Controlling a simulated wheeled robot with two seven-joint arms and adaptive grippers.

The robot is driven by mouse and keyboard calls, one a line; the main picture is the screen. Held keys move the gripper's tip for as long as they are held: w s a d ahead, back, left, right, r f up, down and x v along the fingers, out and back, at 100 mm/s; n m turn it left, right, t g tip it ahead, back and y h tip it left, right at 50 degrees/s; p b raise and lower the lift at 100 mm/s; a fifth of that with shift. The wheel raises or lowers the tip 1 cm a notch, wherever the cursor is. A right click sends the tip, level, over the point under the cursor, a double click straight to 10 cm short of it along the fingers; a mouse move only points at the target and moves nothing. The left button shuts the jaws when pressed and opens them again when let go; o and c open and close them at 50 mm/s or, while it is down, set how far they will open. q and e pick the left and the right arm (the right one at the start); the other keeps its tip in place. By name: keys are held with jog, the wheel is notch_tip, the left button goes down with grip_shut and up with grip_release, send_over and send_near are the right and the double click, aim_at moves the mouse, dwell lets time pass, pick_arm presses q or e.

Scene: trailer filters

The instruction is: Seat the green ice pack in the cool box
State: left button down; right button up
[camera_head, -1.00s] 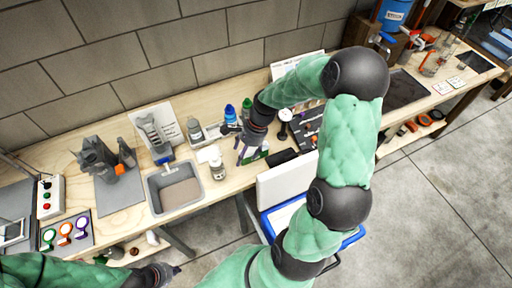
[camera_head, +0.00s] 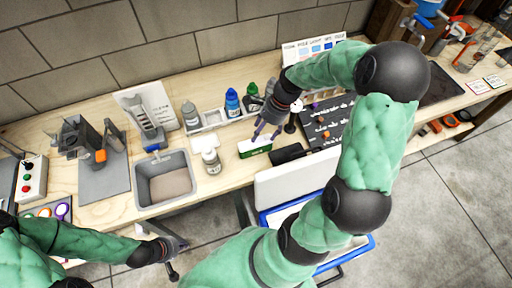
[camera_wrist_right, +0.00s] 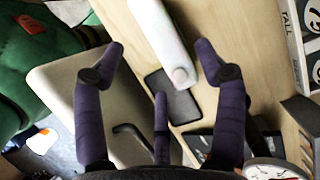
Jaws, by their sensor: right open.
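The green ice pack (camera_head: 255,147), green with a white marking, stands on the bench. In the right wrist view a long pale piece between the finger tips looks like this pack (camera_wrist_right: 166,38). My right gripper (camera_head: 268,136) is open above and beside it, its purple fingers apart (camera_wrist_right: 160,50); contact cannot be told. The cool box (camera_head: 357,240) is blue, in front of the bench, with its white lid (camera_head: 290,181) raised; my right arm hides much of it. The lid also shows in the right wrist view (camera_wrist_right: 62,90). My left gripper (camera_head: 172,256) is at the lower left, away from these things.
A black flat item (camera_head: 287,153) lies right of the pack. Blue (camera_head: 232,103) and grey (camera_head: 190,115) bottles stand behind. A black tool board (camera_head: 326,118) is at the right.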

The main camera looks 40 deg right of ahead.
aim_at(257, 142)
jog(key=shift+w+a+f, duration=0.1)
jog(key=shift+a+f, duration=0.05)
jog(key=shift+f, duration=0.5)
jog(key=b+x, duration=0.2)
jog(key=x, duration=0.2)
jog(key=shift+a+f, duration=0.15)
jog(key=shift+f, duration=0.15)
jog(key=shift+a+f, duration=0.1)
jog(key=shift+f, duration=0.15)
jog(key=shift+f, duration=0.25)
grip_shut()
